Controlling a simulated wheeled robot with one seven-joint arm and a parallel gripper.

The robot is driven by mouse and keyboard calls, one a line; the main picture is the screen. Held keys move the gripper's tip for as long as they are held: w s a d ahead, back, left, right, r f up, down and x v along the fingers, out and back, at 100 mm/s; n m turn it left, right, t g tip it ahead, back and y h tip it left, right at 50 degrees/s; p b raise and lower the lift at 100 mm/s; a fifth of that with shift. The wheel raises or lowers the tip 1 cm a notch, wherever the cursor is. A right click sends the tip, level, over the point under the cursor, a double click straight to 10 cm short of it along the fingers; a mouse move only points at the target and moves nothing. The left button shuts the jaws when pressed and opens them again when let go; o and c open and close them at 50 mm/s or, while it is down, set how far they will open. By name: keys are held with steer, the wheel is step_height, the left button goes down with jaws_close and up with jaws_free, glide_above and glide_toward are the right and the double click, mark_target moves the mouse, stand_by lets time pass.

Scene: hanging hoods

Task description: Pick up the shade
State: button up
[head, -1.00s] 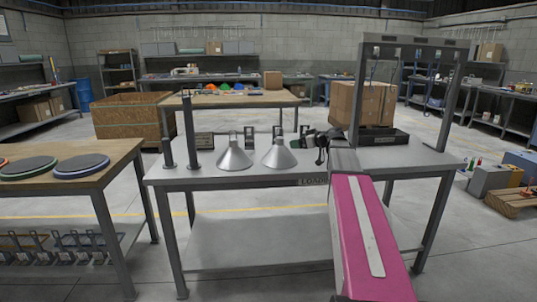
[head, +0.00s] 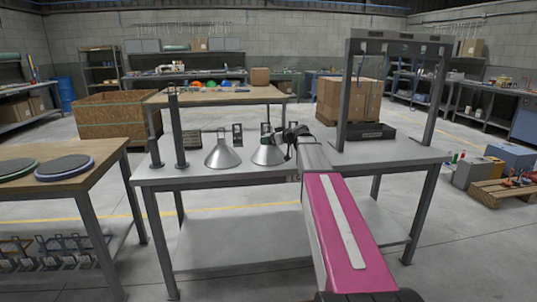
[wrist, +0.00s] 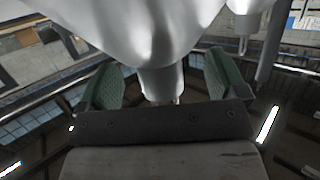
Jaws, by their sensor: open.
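Two silvery cone-shaped shades stand wide end down on the grey table (head: 200,178). The left shade (head: 222,155) is clear of my arm. The right shade (head: 266,154) is beside my gripper (head: 284,133), which is at its upper right side. In the wrist view, a pale metal shade (wrist: 135,30) fills the top, and its narrow neck reaches down between the two green finger pads of my gripper (wrist: 161,80). The pads are wide apart with visible gaps on both sides of the neck. Part of another shade (wrist: 246,12) shows at the upper right.
Dark upright posts (head: 178,135) stand at the table's left. A grey frame with hooks (head: 398,45) and a black tray (head: 368,131) are at its right. A wooden table with round discs (head: 65,166) is at the left. A wooden-topped bench (head: 225,97) stands behind.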

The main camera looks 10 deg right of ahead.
steer(key=shift+w+a+f, duration=0.2)
steer(key=shift+w+a, duration=0.25)
steer(key=shift+c, duration=0.3)
steer(key=shift+s, duration=0.1)
jaws_close()
